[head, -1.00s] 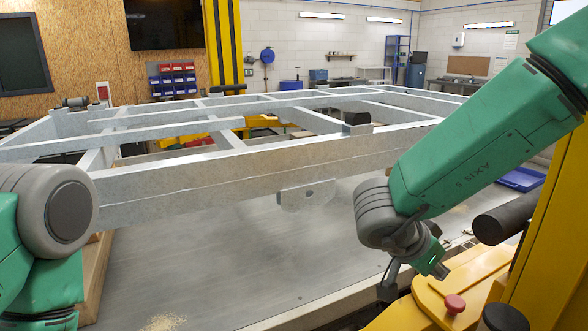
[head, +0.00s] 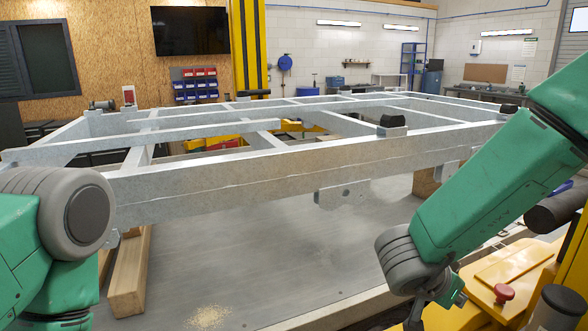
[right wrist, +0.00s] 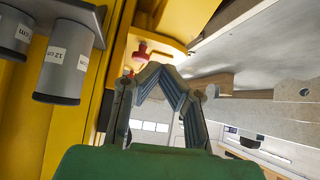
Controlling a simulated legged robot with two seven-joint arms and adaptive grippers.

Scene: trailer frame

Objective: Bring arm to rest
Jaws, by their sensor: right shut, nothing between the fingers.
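My right arm (head: 480,190) is green with a grey joint and reaches in from the right. My right gripper (head: 418,314) hangs at the bottom edge of the head view, partly cut off, beside my yellow base. In the right wrist view the fingers (right wrist: 160,75) meet at their tips with nothing between them. My left arm (head: 40,235) shows at the left edge of the head view as a green link and a round grey joint. My left gripper is out of view.
A galvanised trailer frame (head: 230,180) spans the view above a grey table (head: 280,265). It rests on wooden blocks (head: 130,275). A red button (head: 504,293) on my yellow base is near the right gripper. Grey cylinders (right wrist: 68,60) stand at left in the wrist view.

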